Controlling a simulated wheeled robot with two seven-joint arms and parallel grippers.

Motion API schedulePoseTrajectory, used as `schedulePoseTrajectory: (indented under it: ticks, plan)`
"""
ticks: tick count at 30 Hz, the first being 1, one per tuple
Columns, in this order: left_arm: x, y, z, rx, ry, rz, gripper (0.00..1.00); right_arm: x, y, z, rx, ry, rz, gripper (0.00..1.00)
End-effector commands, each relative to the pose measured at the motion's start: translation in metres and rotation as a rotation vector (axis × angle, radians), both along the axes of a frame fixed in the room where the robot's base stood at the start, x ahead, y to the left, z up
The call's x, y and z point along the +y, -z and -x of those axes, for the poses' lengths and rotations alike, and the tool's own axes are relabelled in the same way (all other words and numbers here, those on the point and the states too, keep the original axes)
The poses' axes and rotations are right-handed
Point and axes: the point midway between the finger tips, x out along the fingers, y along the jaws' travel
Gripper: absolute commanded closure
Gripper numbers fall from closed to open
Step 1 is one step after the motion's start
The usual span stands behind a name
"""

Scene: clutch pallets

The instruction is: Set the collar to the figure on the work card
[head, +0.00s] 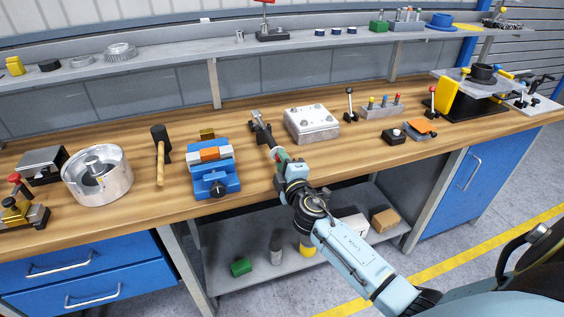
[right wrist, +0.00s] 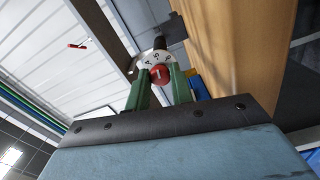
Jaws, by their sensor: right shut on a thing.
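The collar (right wrist: 147,64) shows in the right wrist view as a pale ring with dark figures on its face. I cannot read for sure which figure is set. A red round knob (right wrist: 160,76) sits in front of it, between the green fingers of my right gripper (right wrist: 161,83), which is shut on it. In the head view my right gripper (head: 279,157) is at the bench's front edge, at the near end of a dark tool-like device (head: 260,127); the collar is too small to tell there. I cannot make out a work card. My left gripper is not in view.
A blue vice (head: 214,178) with an orange-topped piece stands left of my right gripper, with a mallet (head: 160,160) beyond it. A metal plate block (head: 312,125) stands to the right. A round metal housing (head: 97,180) is farther left. Bare wood (head: 330,158) lies in front of the block.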

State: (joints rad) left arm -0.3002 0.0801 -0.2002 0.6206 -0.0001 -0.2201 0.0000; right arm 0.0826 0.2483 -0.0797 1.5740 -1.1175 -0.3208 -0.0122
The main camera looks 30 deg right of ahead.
Motion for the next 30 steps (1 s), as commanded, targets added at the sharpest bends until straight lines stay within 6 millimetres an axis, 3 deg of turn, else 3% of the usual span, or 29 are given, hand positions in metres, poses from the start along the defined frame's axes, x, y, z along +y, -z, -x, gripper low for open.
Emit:
schedulePoseTrajectory:
  ticks: [16,17,21,30]
  plan:
    - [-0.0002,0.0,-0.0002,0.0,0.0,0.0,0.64,0.0001,0.0003,0.0001,0.007,0.0,0.023,1.0]
    - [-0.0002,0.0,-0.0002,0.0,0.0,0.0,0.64,0.0001,0.0003,0.0001,0.007,0.0,0.023,0.73]
    - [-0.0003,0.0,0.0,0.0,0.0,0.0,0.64,0.0001,0.0003,0.0001,0.007,0.0,0.023,0.55]
    - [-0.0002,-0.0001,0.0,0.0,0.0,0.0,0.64,0.0004,0.0004,0.0012,0.006,0.0,0.022,0.55]
